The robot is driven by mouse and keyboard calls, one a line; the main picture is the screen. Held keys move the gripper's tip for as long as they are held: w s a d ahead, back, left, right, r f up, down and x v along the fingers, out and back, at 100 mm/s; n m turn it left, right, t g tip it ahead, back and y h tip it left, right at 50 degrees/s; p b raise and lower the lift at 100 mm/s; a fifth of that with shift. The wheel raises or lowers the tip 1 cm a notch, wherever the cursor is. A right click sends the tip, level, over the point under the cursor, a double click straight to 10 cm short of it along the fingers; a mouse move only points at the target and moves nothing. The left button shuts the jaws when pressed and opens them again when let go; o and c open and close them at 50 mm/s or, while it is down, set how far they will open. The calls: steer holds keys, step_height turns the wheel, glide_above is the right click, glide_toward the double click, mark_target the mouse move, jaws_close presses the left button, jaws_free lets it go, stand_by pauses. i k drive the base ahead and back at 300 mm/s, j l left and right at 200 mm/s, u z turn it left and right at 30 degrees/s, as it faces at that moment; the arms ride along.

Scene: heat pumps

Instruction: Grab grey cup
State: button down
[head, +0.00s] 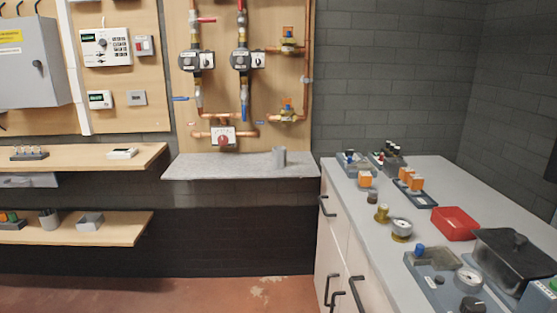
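A small grey cup (279,157) stands upright near the right end of the grey stone shelf (220,172), below the copper pipes. A second grey cup-like container (49,218) stands on the lower wooden shelf at the left. My gripper is not in view, so I cannot see its state or how it lies to either cup.
A counter (345,190) with cabinets runs along the right, holding a red tray (456,224), a black lidded box (510,258) and several gauges and fittings. A wooden shelf (80,158) juts out at left. The reddish floor (200,290) in front is clear.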

mark_target(278, 152)
steer(key=i+j+z, duration=0.25)
steer(key=i+j, duration=0.4)
steer(key=i, duration=0.4)
steer(key=i+j+z, duration=0.25)
steer(key=i+j, duration=0.6)
steer(key=i, duration=0.1)
